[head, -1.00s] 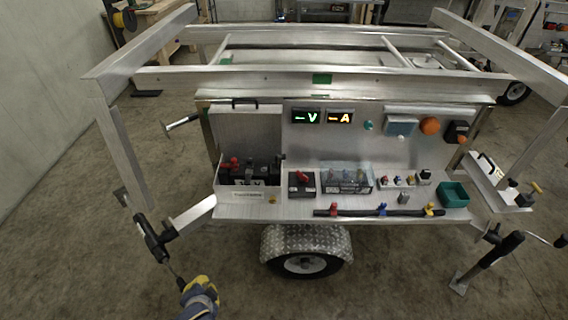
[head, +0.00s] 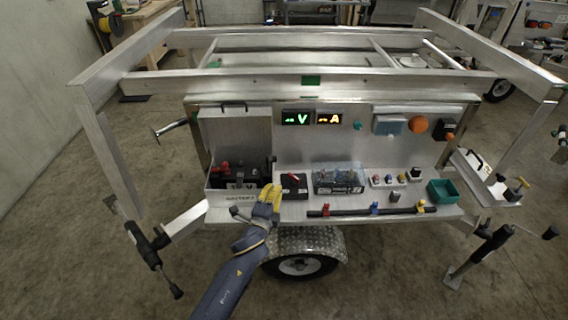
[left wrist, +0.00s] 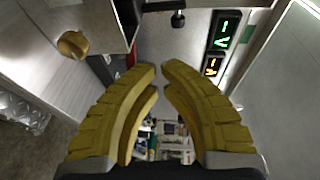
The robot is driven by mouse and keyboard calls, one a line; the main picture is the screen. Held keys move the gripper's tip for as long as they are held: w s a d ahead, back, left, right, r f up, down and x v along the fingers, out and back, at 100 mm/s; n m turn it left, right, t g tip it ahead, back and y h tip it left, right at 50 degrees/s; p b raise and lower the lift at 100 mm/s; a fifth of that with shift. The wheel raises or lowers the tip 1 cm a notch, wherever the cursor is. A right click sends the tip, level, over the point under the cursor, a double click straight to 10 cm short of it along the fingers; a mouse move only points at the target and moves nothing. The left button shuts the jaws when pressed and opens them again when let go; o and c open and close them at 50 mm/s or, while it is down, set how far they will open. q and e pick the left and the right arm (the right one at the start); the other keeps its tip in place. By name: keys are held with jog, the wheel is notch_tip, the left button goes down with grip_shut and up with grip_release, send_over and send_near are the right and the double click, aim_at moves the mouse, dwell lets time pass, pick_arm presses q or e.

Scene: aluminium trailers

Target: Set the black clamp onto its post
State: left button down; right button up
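The battery box (head: 215,196) is an open metal tray at the left of the trailer's shelf, with a dark battery (head: 240,178) in it. Red parts (head: 225,166) show on the battery's left. Dark shapes are at its right end, but I cannot make out the black clamp or its post among them. My left gripper (head: 273,188), with yellow fingers, is in front of the box's right end. In the left wrist view its fingertips (left wrist: 160,68) are close together with a narrow empty gap. My right gripper is out of view.
A red-handled switch (head: 293,183) and a clear-covered block (head: 338,181) stand right of the box. A dark bar with coloured clips (head: 340,211) lies along the shelf's front. A green bin (head: 441,191) is at the right. Lit meters (head: 297,118) are on the panel.

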pick_arm(q)
jog(key=shift+w+d+r+m+h, duration=0.3)
jog(key=shift+w+d+m+h, duration=0.1)
jog(key=shift+d, duration=0.2)
jog(key=shift+w+d+r+m+h, duration=0.25)
jog(key=shift+w+d+m, duration=0.1)
jog(key=shift+w+d, duration=0.15)
jog(key=shift+w+d+r+m+h, duration=0.3)
jog(key=shift+w+d+m+h, duration=0.05)
jog(key=shift+d, duration=0.3)
jog(key=w, duration=0.9)
jog(key=shift+w+a, duration=0.2)
jog(key=shift+a, duration=0.25)
